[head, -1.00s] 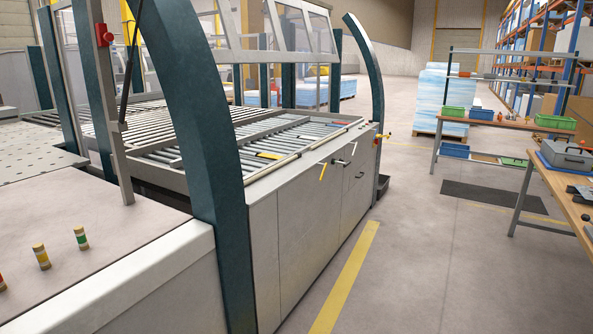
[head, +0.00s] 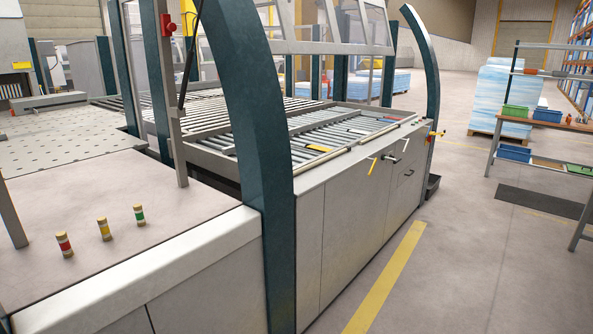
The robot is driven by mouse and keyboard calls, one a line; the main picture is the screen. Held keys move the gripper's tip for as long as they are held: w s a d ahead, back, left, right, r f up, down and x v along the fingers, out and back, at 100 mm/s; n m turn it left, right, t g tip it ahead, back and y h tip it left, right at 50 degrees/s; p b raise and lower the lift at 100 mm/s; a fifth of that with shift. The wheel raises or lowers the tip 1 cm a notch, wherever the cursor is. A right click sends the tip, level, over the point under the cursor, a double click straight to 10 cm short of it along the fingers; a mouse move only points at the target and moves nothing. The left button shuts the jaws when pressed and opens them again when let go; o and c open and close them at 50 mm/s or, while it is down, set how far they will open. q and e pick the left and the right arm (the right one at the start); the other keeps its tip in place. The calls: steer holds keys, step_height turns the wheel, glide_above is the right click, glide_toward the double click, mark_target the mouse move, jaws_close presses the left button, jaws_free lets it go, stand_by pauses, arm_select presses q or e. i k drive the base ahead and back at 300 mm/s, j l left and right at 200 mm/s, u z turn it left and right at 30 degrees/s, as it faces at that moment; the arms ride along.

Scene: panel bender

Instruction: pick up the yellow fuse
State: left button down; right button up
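The yellow fuse (head: 104,229) stands upright on the flat beige top of the machine at the lower left. It is a small cylinder with tan ends and a yellow band. A red-banded fuse (head: 64,244) stands to its left and a green-banded fuse (head: 139,215) to its right, with gaps between them. Neither of my grippers shows in the head view.
The machine's beige top (head: 150,250) is clear around the fuses. A grey post (head: 12,215) rises at the left edge, and a dark teal curved column (head: 262,170) stands right of the fuses. Roller conveyors (head: 335,133) lie behind. Open floor (head: 480,270) is at the right.

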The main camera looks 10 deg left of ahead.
mark_target(102, 221)
steer(key=u, duration=1.45)
